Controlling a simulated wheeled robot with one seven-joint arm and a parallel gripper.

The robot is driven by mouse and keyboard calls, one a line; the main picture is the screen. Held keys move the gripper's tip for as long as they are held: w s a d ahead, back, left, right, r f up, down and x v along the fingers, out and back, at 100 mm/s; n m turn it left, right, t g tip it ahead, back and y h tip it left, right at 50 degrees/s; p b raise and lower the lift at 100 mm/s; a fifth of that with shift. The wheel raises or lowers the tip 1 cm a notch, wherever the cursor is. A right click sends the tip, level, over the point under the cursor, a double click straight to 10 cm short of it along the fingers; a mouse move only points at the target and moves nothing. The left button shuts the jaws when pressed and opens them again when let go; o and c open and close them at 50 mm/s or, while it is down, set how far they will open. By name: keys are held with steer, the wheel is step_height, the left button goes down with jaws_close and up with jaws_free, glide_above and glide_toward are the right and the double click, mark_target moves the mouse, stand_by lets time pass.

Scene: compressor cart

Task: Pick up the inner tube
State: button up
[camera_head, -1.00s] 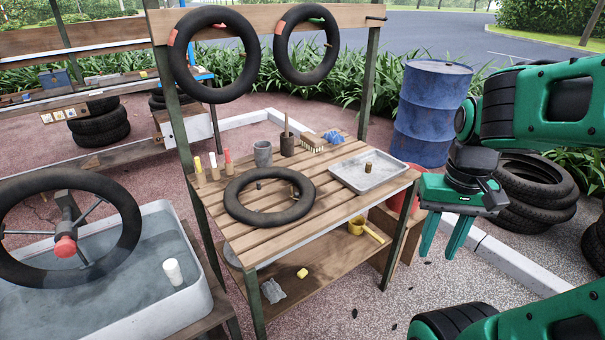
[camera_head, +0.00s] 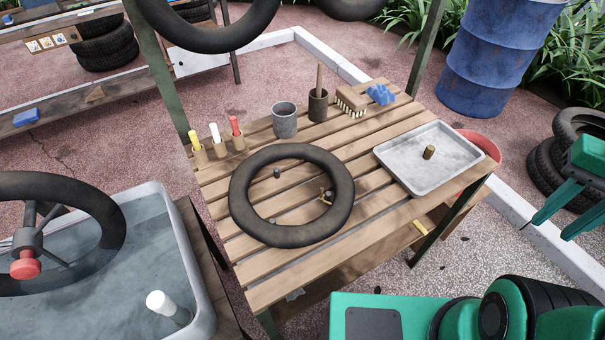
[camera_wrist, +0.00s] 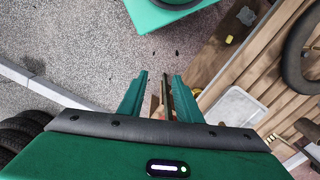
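The inner tube (camera_head: 240,200), a dark ring, lies flat on the slatted wooden table. Part of the tube shows at the right edge of the wrist view (camera_wrist: 291,62). My gripper (camera_head: 553,228) is at the right edge of the head view, beyond the table's right side and well apart from the tube. In the wrist view its two green fingers (camera_wrist: 160,75) are spread with nothing held between them.
A grey tray (camera_head: 405,178) with a small brown peg, a grey cup (camera_head: 285,121), brushes, a blue cloth (camera_head: 381,94) and coloured markers stand around the tube. Other black rings hang above the table's back. A water tub (camera_head: 200,315) stands left, a blue barrel (camera_head: 490,60) behind right.

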steer(key=shift+w+a, duration=0.1)
steer(key=shift+a, duration=0.1)
steer(key=o, duration=0.4)
steer(key=shift+o, duration=0.7)
steer(key=shift+w+a+r+n, duration=0.25)
steer(key=shift+a+r+n, duration=0.15)
steer(key=shift+a+r, duration=0.05)
steer(key=w+a+n, duration=0.3)
steer(key=w+a, duration=0.3)
steer(key=w, duration=0.3)
steer(key=n, duration=0.6)
glide_above(342, 176)
step_height(342, 176, down, 5)
steer(key=shift+h, duration=0.3)
steer(key=f, duration=0.5)
steer(key=shift+s+a+f, duration=0.1)
steer(key=shift+a, duration=0.15)
steer(key=shift+d+f, duration=0.2)
steer(key=shift+f, duration=2.65)
